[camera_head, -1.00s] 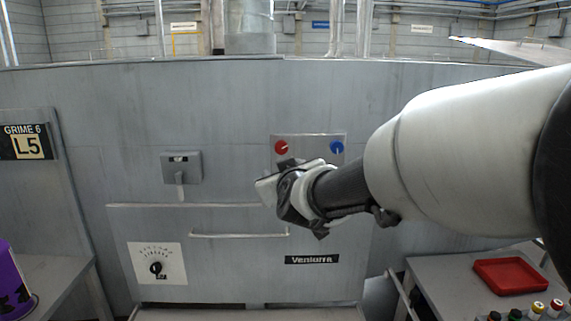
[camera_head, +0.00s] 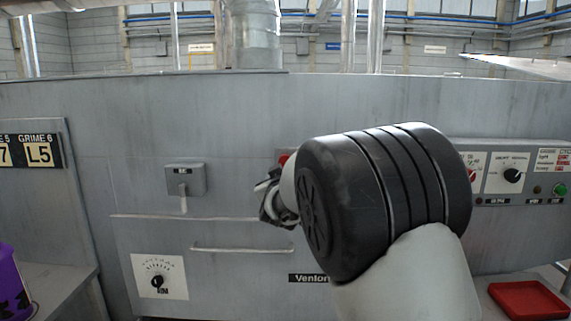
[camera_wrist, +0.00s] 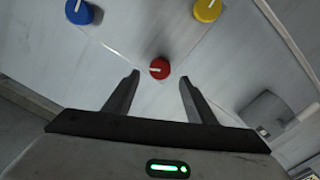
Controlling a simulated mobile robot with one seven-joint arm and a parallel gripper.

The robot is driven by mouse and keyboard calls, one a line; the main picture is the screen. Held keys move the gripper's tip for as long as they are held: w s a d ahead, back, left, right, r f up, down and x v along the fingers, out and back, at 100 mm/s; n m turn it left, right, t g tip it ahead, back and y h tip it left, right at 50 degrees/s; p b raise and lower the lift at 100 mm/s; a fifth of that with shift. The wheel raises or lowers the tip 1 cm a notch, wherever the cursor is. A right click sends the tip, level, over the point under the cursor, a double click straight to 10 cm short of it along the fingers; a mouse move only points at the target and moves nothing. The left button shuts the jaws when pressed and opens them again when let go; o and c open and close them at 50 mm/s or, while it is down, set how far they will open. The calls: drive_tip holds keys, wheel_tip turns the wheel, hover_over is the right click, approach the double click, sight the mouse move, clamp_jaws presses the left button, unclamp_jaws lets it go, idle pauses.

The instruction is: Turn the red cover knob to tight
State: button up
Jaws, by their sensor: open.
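The red knob (camera_wrist: 159,69) shows in the wrist view with a pale pointer line on its face. It lies ahead of my gripper (camera_wrist: 157,90), between the lines of the two fingers, and I see no contact. The fingers are apart and empty. In the head view only a sliver of the red knob (camera_head: 284,158) shows; my arm hides the rest of it. A blue knob (camera_wrist: 79,11) and a yellow knob (camera_wrist: 207,9) sit on the same panel in the wrist view. In the head view my gripper (camera_head: 270,200) is partly hidden by my arm.
A grey switch box with a lever (camera_head: 185,180) and a dial (camera_head: 158,281) are on the machine front at left. A handle bar (camera_head: 242,250) runs below. A control panel (camera_head: 515,170) and a red tray (camera_head: 528,300) are at right.

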sight(285, 161)
drive_tip(key=w, duration=0.5)
drive_tip(key=shift+w, duration=0.4)
drive_tip(key=c, duration=1)
drive_tip(key=shift+c, duration=0.2)
drive_tip(key=shift+m, duration=0.3)
drive_tip(key=shift+d+f+m+b, duration=0.1)
drive_tip(key=shift+m+b, duration=2.55)
drive_tip(key=shift+m, duration=2.85)
drive_tip(key=shift+d+f+m+b, duration=0.1)
drive_tip(key=shift+m+b, duration=2.55)
drive_tip(key=shift+m, duration=2.85)
